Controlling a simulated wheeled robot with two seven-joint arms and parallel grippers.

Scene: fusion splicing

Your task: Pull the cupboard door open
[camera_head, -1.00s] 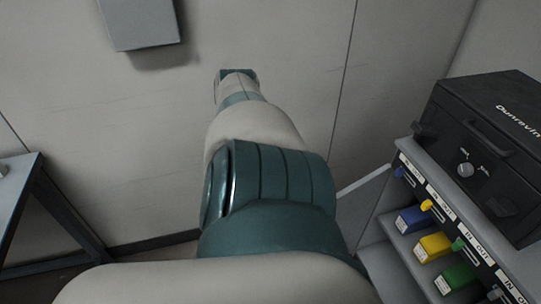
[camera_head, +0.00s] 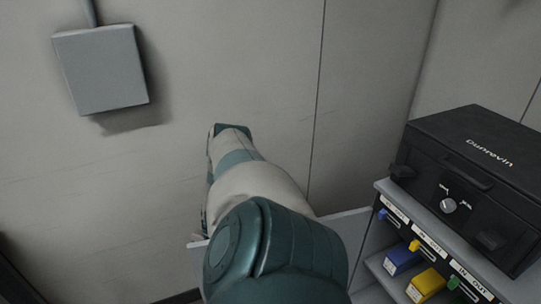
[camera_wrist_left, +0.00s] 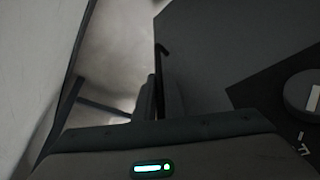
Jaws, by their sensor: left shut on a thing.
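The cupboard (camera_head: 384,190) is a grey unit at the lower right of the head view. Its door (camera_head: 347,222) stands open, a grey panel reaching left from the cupboard behind my left arm; its far end (camera_head: 197,243) shows left of the arm. My left gripper is hidden behind the arm in the head view. In the left wrist view, the left gripper (camera_wrist_left: 158,97) is shut on a thin black part at the edge of a dark grey panel (camera_wrist_left: 225,60), seemingly the door and its handle. My right gripper is in neither view.
A black case (camera_head: 480,170) marked Dunrevin stands on the cupboard. Blue (camera_head: 402,260) and yellow (camera_head: 428,282) blocks sit on its shelf. A grey wall box (camera_head: 100,70) hangs at upper left. Bare wall lies behind the arm.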

